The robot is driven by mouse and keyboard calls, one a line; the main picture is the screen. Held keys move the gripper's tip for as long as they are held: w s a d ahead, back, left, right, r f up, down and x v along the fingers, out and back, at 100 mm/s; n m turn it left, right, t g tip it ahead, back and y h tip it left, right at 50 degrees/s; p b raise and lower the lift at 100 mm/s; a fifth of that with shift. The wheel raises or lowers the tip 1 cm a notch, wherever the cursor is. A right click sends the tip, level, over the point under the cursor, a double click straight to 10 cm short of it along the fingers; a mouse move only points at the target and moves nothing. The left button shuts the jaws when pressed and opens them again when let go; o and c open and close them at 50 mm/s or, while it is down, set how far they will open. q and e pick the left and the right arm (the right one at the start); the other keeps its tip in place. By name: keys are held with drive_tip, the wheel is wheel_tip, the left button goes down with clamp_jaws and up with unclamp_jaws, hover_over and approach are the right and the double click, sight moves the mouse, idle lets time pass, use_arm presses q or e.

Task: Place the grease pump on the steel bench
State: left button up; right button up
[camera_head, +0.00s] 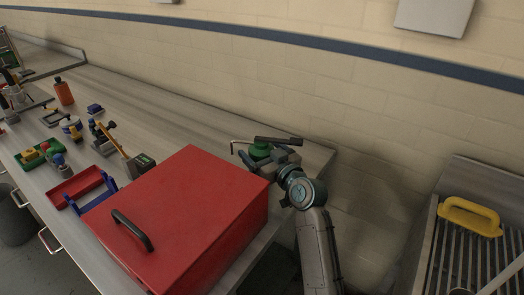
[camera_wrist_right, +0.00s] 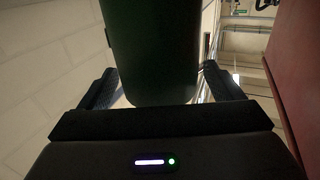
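The grease pump (camera_head: 259,150) has a green body, a black lever handle and a thin bent spout. In the head view it stands upright behind the red box, near the wall at the right end of the steel bench (camera_head: 180,125). My right gripper (camera_head: 262,160) is at its body. In the right wrist view the green body (camera_wrist_right: 150,50) fills the space between the two fingers, with the fingertips at its sides. The red box hides its base in the head view, so I cannot tell whether it touches the bench. My left gripper is not in view.
A large red box (camera_head: 180,210) with a black handle takes up the bench's near right part. A red tray (camera_head: 78,187), a green bin (camera_head: 40,152), an orange bottle (camera_head: 63,91) and small tools lie further left. The bench strip along the wall is clear.

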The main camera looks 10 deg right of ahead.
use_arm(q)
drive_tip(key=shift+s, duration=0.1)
use_arm(e)
drive_tip(key=shift+r, duration=0.15)
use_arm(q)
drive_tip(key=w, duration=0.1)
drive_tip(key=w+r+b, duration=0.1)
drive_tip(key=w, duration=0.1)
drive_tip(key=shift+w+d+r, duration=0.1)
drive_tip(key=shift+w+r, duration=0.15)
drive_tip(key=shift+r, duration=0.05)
use_arm(e)
drive_tip(key=v, duration=0.7)
drive_tip(key=shift+s, duration=0.25)
drive_tip(key=shift+d, duration=0.1)
